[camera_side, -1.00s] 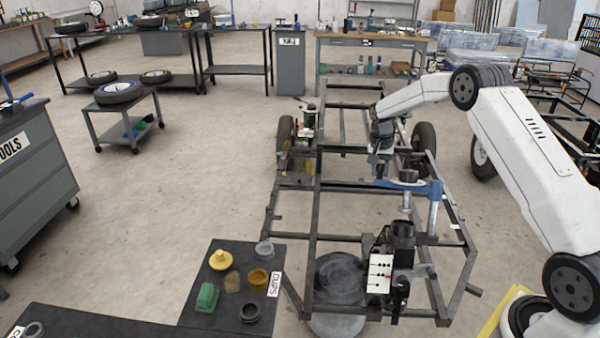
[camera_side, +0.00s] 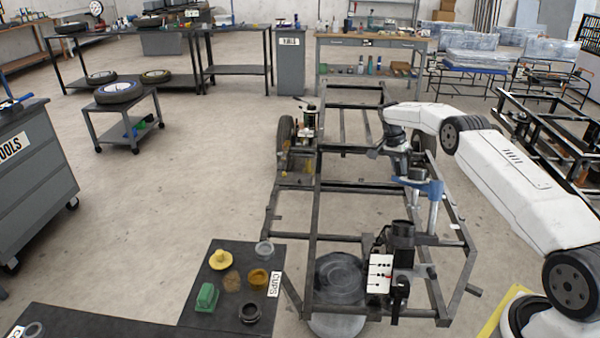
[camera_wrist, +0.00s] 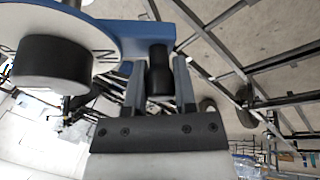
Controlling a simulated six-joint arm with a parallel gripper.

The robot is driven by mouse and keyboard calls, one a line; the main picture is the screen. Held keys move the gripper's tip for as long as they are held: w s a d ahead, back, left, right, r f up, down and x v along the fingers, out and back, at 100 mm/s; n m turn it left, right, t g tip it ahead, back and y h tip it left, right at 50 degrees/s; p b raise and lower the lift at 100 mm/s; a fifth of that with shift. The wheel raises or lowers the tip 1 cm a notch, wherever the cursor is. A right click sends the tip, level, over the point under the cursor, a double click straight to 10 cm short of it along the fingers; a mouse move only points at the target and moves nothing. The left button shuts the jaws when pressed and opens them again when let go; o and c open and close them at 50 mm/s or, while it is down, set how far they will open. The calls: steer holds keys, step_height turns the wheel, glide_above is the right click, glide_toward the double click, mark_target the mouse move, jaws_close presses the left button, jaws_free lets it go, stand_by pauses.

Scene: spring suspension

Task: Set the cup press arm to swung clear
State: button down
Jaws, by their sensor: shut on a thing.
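The cup press arm (camera_side: 428,187) is a blue arm on a silver upright post (camera_side: 433,215) at the right side of the black frame. It points left and away from the post. In the wrist view the blue arm (camera_wrist: 185,35) runs across the top, with a white lettered disc and a dark cylinder (camera_wrist: 50,65) at left. My gripper (camera_wrist: 160,75) is shut on the black knob (camera_wrist: 160,72) hanging from the arm, one finger on each side. In the side view my gripper (camera_side: 398,165) is at the arm's outer end, and its fingers are hard to make out.
A black tubular frame (camera_side: 317,215) surrounds the post. A black device with a white panel (camera_side: 380,273) stands in front of it. A dark board labelled CUPS (camera_side: 215,290) holds several cups at front left. Open floor lies left of the frame.

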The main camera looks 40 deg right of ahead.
steer(key=shift+s+d+m, duration=0.25)
steer(key=shift+d+m, duration=0.25)
steer(key=shift+d, duration=0.1)
steer(key=shift+c, duration=2.1)
jaws_free()
steer(key=shift+v, duration=1.4)
steer(key=shift+w+r, duration=0.1)
steer(key=shift+r, duration=3.45)
steer(key=shift+c, duration=0.2)
